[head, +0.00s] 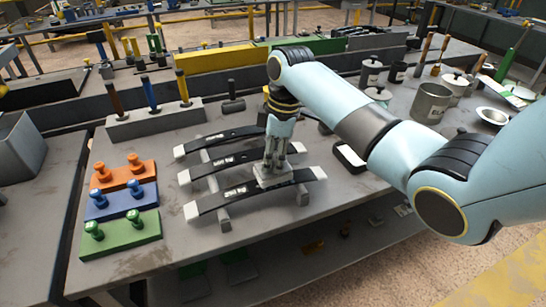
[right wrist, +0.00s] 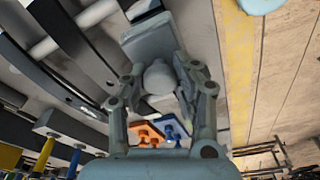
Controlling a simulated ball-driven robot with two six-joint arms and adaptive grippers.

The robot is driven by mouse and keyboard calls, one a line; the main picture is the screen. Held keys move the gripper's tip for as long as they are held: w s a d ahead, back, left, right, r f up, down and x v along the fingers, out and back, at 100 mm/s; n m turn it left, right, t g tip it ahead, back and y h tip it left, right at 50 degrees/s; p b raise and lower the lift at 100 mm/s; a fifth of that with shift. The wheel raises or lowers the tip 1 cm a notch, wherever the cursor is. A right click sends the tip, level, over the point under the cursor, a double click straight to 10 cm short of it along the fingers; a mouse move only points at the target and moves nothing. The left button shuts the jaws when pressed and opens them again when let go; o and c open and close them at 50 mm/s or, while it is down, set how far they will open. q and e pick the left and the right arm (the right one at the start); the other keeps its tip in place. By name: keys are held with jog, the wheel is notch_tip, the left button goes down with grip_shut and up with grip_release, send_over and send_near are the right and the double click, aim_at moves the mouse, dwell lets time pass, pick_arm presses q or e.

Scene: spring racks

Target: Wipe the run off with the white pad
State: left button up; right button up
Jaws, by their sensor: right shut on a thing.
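My right gripper (head: 275,160) is shut on the knob of a pale grey-white block, the white pad (head: 272,181). The pad is at the front leaf spring (head: 228,196), right of its label; I cannot tell if they touch. In the right wrist view, the fingers (right wrist: 160,85) close around the pad's round knob, with the flat pad (right wrist: 150,42) beyond. The middle spring (head: 215,172) and back spring (head: 205,146) lie behind, dark with pale ends, on grey supports. I cannot make out a run on any spring. My left gripper is not in view.
Orange (head: 124,175), blue (head: 122,201) and green (head: 120,235) blocks with pegs stand left of the springs. A grey block with upright handles (head: 155,122) stands behind. Pots (head: 431,102) stand further right.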

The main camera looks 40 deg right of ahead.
dwell(0.4)
jog(key=shift+f+b, duration=0.35)
jog(key=shift+f, duration=0.5)
jog(key=shift+d, duration=0.1)
